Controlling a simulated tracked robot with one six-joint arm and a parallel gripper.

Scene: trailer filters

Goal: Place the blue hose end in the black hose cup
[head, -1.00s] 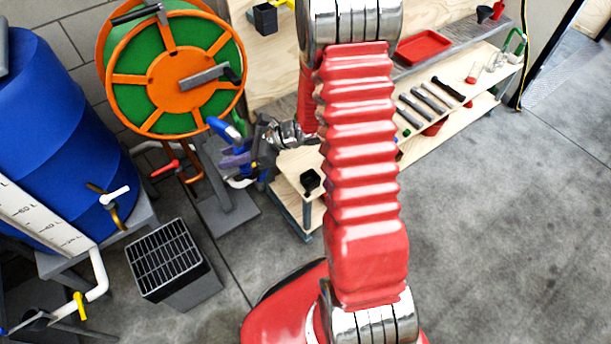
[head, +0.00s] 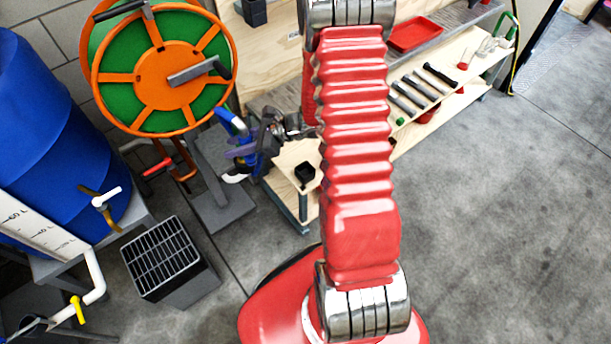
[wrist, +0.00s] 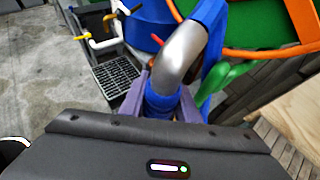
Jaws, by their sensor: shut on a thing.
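My gripper (head: 240,153) has purple fingers and is left of my red arm in the head view, in front of the reel stand. It is shut on the blue hose end (head: 233,122). In the wrist view the purple fingers clasp the hose end's blue collar (wrist: 162,103), with a bent silver pipe above it. A small black cup (head: 305,174) is on the near end of the wooden bench, right of my gripper and apart from it. Another black holder (head: 254,12) is on the upright board. I cannot tell which one is the hose cup.
An orange and green hose reel (head: 165,75) stands behind my gripper. A blue barrel (head: 50,130) with taps and a black grated drain box (head: 160,255) are to the left. The bench holds a red tray (head: 415,35) and tools. The floor at right is clear.

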